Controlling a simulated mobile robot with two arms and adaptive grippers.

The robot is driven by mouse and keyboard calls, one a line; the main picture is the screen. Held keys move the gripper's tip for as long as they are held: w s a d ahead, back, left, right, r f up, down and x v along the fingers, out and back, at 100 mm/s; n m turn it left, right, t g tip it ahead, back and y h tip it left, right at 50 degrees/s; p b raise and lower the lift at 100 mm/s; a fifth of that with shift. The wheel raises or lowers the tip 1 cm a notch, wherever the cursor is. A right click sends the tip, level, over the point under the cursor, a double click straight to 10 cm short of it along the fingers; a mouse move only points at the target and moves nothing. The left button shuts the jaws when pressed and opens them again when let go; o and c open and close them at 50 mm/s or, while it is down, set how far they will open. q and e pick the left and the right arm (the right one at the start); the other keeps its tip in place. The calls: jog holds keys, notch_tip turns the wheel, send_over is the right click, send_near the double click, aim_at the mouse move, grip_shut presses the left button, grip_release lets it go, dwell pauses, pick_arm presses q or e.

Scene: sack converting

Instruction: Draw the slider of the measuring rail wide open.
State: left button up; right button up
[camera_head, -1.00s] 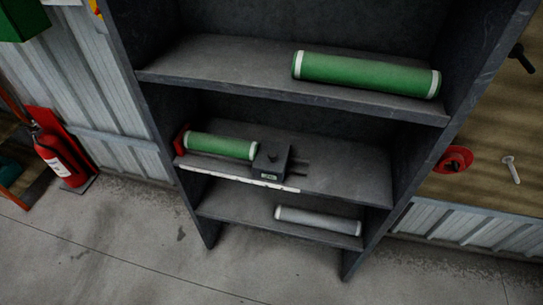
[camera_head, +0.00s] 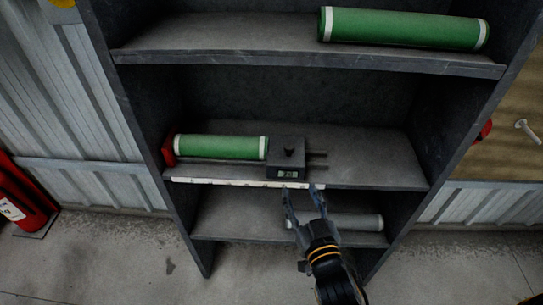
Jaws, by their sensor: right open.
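The measuring rail (camera_head: 230,182) runs along the front edge of the middle shelf as a pale strip with marks. A red end piece (camera_head: 168,150) stands at its left end. The slider (camera_head: 287,158) is a dark box with a small knob on top and a little display in front. A green roll (camera_head: 215,147) with white ends lies between the end piece and the slider, its right end close to or touching the slider. My right gripper (camera_head: 302,193) is open and empty, below and in front of the slider, apart from it. My left gripper is out of view.
Two short dark rods (camera_head: 317,160) stick out right of the slider, with bare shelf (camera_head: 375,160) beyond. A larger green roll (camera_head: 405,29) lies on the upper shelf (camera_head: 200,35). A grey roll (camera_head: 360,221) lies on the lower shelf, partly behind my gripper.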

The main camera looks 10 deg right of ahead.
aim_at(291, 153)
jog(key=shift+t, duration=0.3)
jog(key=w, duration=0.4)
jog(key=w+r, duration=0.1)
jog(key=w, duration=0.4)
jog(key=w+r+p, duration=0.1)
jog(key=w, duration=0.3)
jog(key=shift+w+d+r, duration=0.25)
jog(key=shift+w+d, duration=0.1)
jog(key=shift+c, duration=0.4)
grip_shut()
